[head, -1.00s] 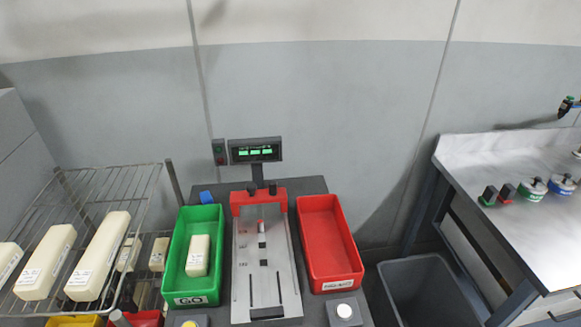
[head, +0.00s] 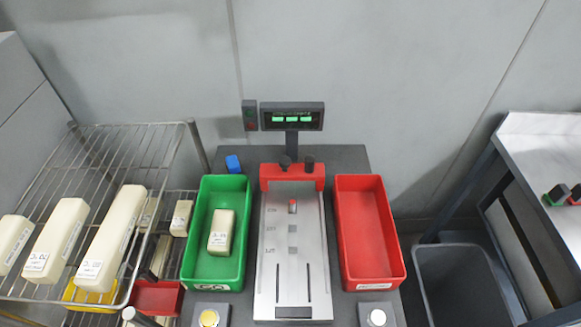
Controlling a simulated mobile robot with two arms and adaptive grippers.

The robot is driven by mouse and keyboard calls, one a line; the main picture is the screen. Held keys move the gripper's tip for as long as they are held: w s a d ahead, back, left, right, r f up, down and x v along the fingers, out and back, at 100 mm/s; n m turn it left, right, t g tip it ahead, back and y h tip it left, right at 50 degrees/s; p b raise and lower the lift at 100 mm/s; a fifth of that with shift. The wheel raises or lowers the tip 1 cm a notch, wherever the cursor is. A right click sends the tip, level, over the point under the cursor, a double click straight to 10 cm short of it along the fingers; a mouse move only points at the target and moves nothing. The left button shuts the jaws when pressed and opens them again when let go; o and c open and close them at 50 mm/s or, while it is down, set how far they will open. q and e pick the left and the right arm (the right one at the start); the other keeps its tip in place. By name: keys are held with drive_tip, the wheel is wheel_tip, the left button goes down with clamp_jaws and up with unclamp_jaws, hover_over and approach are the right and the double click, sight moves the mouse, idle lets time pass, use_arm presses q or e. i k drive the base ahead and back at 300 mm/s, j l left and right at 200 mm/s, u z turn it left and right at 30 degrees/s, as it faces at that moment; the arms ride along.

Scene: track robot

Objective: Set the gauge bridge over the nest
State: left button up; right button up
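A red bridge-shaped piece (head: 292,171) with two dark knobs on top spans the far end of a metal plate fixture (head: 268,290); I take it for the gauge bridge. The plate has engraved marks, small square recesses along its middle, two long slots and a dark opening at its near end. A small red-topped peg (head: 293,206) shows just in front of the bridge. Which part of the plate is the nest, I cannot tell for sure. Neither of my grippers is in view.
A green tray (head: 192,262) holding one cream block (head: 221,233) stands left of the plate; an empty red tray (head: 369,235) stands right. A display (head: 292,116) rises behind. A wire rack (head: 120,150) with cream blocks is left; a grey bin (head: 462,285) and bench (head: 545,200) are right.

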sight(284, 169)
drive_tip(key=k+l+z, duration=0.3)
drive_tip(key=l, duration=0.35)
drive_tip(key=k+l+z, duration=0.15)
drive_tip(key=k+l, duration=0.15)
drive_tip(key=l, duration=0.1)
